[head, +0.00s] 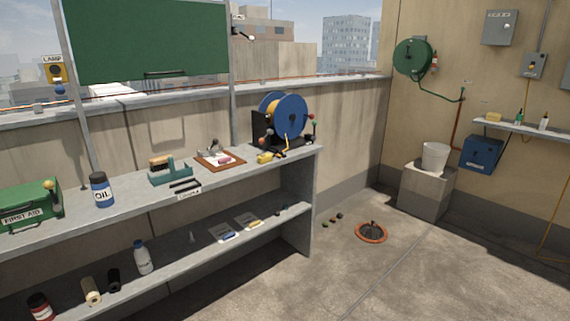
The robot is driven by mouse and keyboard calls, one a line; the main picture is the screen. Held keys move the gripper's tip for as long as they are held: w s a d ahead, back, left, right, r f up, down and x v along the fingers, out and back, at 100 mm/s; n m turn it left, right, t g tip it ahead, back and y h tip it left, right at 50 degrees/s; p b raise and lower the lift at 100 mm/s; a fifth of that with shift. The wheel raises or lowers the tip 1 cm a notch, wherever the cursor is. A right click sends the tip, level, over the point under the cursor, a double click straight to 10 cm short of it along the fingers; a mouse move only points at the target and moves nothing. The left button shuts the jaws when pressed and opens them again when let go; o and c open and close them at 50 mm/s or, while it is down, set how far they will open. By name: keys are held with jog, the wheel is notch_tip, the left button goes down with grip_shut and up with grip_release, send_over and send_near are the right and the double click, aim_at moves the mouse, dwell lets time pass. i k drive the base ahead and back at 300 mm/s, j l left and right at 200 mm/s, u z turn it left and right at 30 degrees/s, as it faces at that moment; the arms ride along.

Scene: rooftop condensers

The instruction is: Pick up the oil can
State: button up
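The oil can (101,190) is a blue cylinder with a dark cap and a white label reading "OIL". In the head view it stands upright at the left on the upper top of the grey bench (136,204). It is between the green first aid box (30,205) on its left and a teal tool holder (170,172) on its right, apart from both. Nothing hides the can. My gripper is not in the head view.
A clipboard (232,161), a yellow tool (266,157) and a blue reel (289,115) stand farther right on the bench. The lower shelf holds a white bottle (142,259) and several other items. Much floor is clear.

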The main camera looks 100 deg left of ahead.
aim_at(100, 183)
jog(key=u, duration=3.65)
jog(key=i+j+u, duration=0.2)
jog(key=i+u, duration=0.65)
jog(key=u, duration=0.15)
